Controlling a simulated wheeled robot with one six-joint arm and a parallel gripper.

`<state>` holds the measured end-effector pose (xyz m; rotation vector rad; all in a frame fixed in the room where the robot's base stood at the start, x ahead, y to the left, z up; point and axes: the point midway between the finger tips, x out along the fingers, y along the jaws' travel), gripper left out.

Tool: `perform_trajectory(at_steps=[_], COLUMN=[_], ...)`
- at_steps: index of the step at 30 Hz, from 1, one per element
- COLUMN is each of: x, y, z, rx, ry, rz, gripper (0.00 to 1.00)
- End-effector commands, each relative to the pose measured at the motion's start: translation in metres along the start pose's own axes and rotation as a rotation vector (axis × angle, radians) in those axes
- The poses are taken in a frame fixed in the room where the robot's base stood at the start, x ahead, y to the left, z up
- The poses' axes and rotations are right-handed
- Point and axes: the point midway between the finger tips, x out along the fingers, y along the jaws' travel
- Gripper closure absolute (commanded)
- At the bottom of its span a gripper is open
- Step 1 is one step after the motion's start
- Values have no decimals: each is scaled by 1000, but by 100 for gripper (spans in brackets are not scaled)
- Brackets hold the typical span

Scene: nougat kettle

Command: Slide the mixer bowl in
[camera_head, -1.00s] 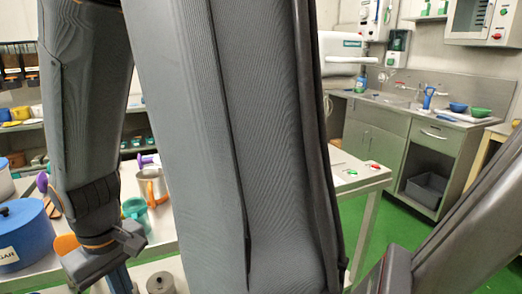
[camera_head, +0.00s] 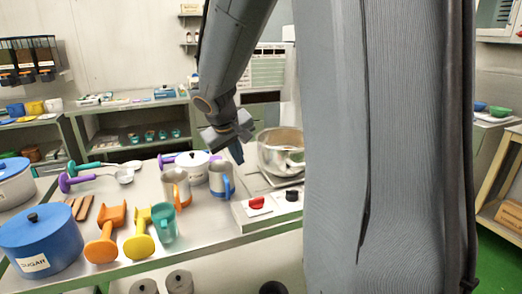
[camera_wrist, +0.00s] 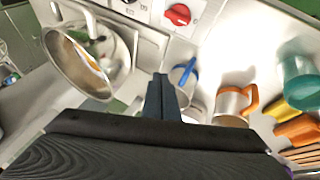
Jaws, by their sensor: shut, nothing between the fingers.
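The mixer bowl (camera_head: 272,158) is a shiny steel bowl beside my arm at the right end of the table. It stands upright on a pale base, and my arm hides part of the area to its right. In the wrist view the bowl (camera_wrist: 62,75) is at the upper left, with something brownish inside or reflected in it. My gripper (camera_head: 236,153) is just left of the bowl, above the steel mugs, pointing down. The wrist view shows its fingers (camera_wrist: 164,92) together and empty, apart from the bowl.
Steel mugs with orange (camera_head: 174,188) and blue (camera_head: 222,180) handles stand below my gripper. A teal cup (camera_head: 164,222), orange scoop (camera_head: 106,238), yellow scoop (camera_head: 139,240) and blue sugar pot (camera_head: 38,240) are further left. A red knob (camera_head: 257,202) is on the panel in front of the bowl.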

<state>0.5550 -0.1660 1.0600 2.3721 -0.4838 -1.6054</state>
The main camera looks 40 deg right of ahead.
Motion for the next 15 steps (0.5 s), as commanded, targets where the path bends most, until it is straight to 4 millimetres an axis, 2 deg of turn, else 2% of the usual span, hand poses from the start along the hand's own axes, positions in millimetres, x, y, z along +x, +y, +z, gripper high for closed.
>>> perform_trajectory(at_steps=[1, 4, 8, 15], x=[-4, -5, 2, 40], y=[15, 32, 38, 40], z=[-14, -30, -35, -36], rx=[7, 14, 15, 14], ry=[23, 52, 60, 57], rz=[27, 60, 73, 70], gripper=[100, 100, 100, 100])
